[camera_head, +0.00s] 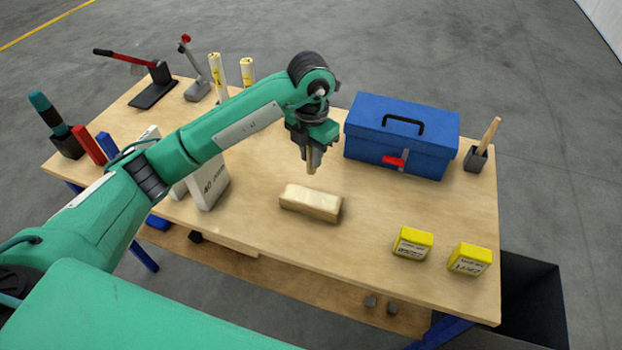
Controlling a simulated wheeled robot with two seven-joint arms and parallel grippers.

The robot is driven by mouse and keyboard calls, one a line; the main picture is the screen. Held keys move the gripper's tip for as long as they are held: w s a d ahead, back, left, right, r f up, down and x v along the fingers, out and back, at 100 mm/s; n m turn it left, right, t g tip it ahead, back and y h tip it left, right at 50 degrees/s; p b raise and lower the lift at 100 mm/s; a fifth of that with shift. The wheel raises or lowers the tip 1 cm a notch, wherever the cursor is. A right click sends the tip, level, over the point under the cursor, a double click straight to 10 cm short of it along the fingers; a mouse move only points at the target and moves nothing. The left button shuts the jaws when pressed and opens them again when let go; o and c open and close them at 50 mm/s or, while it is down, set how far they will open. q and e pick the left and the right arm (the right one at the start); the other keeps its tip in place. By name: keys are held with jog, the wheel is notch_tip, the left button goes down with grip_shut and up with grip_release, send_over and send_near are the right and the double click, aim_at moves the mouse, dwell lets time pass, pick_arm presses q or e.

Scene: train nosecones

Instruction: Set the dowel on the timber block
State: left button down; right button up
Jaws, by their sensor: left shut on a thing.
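My left gripper (311,150) points down above the workbench. It is shut on a short tan piece that looks like the dowel (312,164). The dowel hangs roughly upright, and its upper part is hidden by the gripper. The timber block (310,203), a pale wooden block, lies flat on the bench below and slightly in front of the dowel in the picture. The dowel's lower end appears to be above the block and apart from it. My right gripper is out of view.
A blue toolbox (401,135) stands right of the gripper. Two yellow boxes, one (412,243) nearer the block, sit at the front right of the bench (380,210). White cartons (207,187) stand left of the block. Bench around the block's right side is clear.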

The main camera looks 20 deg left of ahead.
pick_arm(q)
notch_tip(320, 180, down, 10)
jog(key=shift+a+r+p, duration=0.1)
jog(key=shift+p, duration=1)
jog(key=c, duration=1.7)
grip_release()
jog(key=shift+f, duration=0.2)
jog(key=o, duration=0.4)
jog(key=shift+o, duration=0.2)
jog(key=shift+r, duration=0.15)
jog(key=shift+r, duration=0.2)
notch_tip(320, 180, up, 12)
jog(key=b, duration=0.4)
jog(key=shift+f, duration=0.1)
